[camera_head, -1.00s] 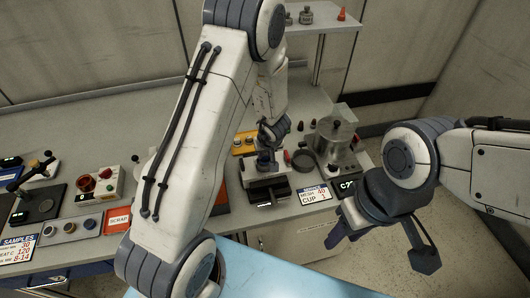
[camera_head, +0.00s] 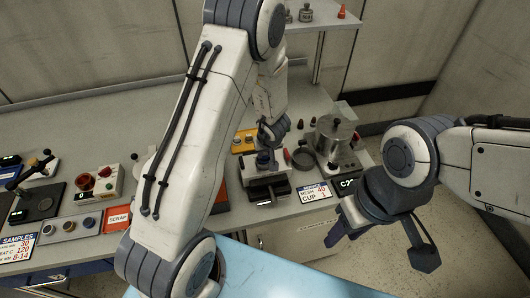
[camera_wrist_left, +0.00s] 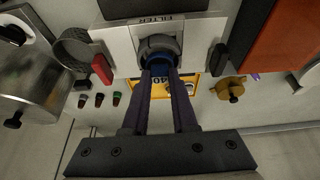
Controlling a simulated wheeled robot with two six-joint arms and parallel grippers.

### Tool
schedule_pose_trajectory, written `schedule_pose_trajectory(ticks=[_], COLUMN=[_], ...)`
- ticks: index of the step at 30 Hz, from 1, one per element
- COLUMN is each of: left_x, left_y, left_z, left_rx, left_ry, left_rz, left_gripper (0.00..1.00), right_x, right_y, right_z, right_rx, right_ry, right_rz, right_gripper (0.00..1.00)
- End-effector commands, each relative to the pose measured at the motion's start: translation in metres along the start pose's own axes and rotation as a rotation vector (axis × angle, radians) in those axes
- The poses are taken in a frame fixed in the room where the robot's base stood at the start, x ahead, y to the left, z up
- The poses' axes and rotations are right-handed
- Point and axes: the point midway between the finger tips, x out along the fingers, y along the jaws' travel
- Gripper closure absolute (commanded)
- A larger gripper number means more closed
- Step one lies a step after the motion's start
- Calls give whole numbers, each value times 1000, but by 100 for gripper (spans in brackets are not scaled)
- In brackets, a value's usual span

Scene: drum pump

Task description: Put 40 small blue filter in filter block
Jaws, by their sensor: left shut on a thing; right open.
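The filter block (camera_wrist_left: 205,37), marked FILTER, is a pale block with a grey round fitting (camera_wrist_left: 160,43) at its front in the left wrist view. It also shows in the head view (camera_head: 268,188), below my left gripper. My left gripper (camera_wrist_left: 163,72) is shut on the small blue filter (camera_wrist_left: 157,63), of which only a blue rim shows between the fingertips. The filter is right at the grey fitting; I cannot tell whether it is seated. My left gripper also shows at the block in the head view (camera_head: 266,160). My right gripper (camera_head: 342,228) is open and empty, off the counter's right front.
A yellow tray (camera_wrist_left: 160,88) marked 40 lies behind the fingers. A red-handled part (camera_wrist_left: 102,69) and a round mesh cup (camera_wrist_left: 75,48) are beside the block. A metal pot (camera_head: 334,138) stands right of it. A MESH 40, CUP 1 sign (camera_head: 314,191) is at the front.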

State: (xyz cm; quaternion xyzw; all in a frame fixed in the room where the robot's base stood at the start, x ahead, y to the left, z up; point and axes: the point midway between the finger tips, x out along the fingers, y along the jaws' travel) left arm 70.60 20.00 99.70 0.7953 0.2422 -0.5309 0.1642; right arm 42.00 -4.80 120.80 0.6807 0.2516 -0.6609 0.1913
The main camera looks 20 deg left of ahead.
Motion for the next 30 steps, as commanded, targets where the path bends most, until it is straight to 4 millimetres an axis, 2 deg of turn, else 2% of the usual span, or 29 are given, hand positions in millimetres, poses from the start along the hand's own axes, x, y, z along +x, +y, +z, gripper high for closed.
schedule_pose_trajectory(ticks=[28,29,30], left_x=[5,5,5], left_y=[0,0,0], left_z=[2,2,2], left_rx=[-1,-1,-1], left_ry=[0,0,0], left_rz=[0,0,0], left_gripper=[100,67,51], right_x=[4,4,4], right_y=[0,0,0], right_z=[0,0,0], right_rx=[0,0,0], right_ry=[0,0,0], right_rz=[0,0,0], right_gripper=[55,55,55])
